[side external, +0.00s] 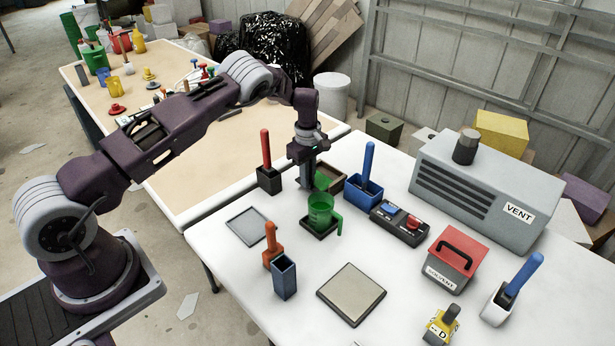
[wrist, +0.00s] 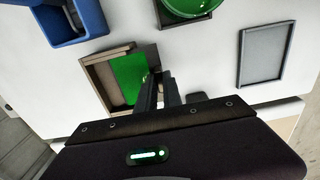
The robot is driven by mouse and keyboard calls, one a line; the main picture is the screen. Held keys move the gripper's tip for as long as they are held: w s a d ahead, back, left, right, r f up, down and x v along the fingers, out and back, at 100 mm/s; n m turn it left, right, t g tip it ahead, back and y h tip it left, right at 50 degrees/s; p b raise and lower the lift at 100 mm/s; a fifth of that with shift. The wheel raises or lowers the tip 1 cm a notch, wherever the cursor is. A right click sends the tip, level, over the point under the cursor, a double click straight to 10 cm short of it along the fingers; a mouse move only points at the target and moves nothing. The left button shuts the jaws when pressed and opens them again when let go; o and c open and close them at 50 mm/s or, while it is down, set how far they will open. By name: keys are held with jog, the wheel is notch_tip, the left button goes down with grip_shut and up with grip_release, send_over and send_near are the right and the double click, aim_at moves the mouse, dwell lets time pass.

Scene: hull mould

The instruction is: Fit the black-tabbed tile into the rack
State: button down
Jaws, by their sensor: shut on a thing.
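My gripper (side external: 308,180) points down at the back of the white table, and its fingers also show in the wrist view (wrist: 160,88). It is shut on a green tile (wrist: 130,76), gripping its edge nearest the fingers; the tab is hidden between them. The tile also shows in the side view (side external: 321,181), partly behind the gripper. A shallow brown wooden tray (wrist: 99,73), perhaps the rack, lies under the tile, which covers its side nearest the fingers. I cannot tell whether the tile touches the tray or hangs above it. The tray is partly hidden in the side view (side external: 334,171).
A green mug (side external: 320,211) on a dark coaster stands in front. A blue holder (side external: 362,190) and a dark holder with a red handle (side external: 266,150) flank the tray. A grey flat tray (side external: 248,227), a button box (side external: 400,224) and a vent unit (side external: 480,190) stand around.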

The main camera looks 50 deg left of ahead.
jog(key=shift+w, duration=1.6)
dwell(2.1)
jog(key=c, duration=1.4)
grip_release()
jog(key=shift+r, duration=0.1)
notch_tip(320, 180, up, 7)
